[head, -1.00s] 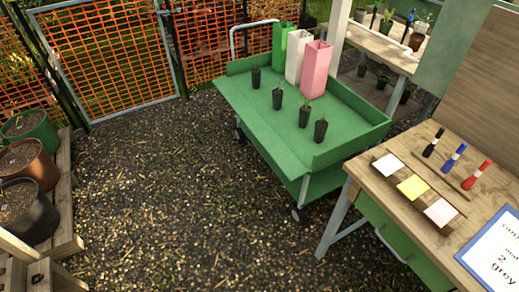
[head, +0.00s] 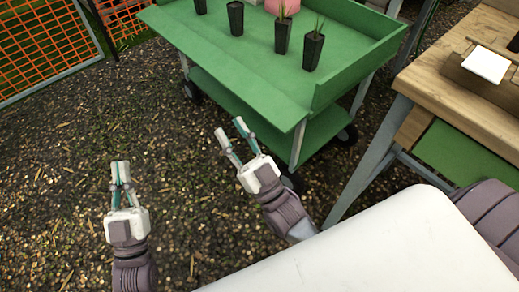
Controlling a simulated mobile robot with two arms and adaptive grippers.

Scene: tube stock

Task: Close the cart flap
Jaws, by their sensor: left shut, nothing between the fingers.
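The green cart (head: 345,50) stands at the top centre. Its flap (head: 222,72) is the green panel along the side facing the open gravel. It is down, open outward, roughly level with the cart's top, without standing up as a wall. My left gripper (head: 120,166) is shut and empty over the gravel, left of the flap and apart from it. My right gripper (head: 229,126) is open and empty, nearer the flap's front corner, and appears not to touch it.
Several black pots with seedlings (head: 284,36) stand on the cart top. A wooden table (head: 465,100) is at the right, with a narrow gap to the cart. Gravel (head: 60,190) on the left is clear up to the orange fence (head: 35,45).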

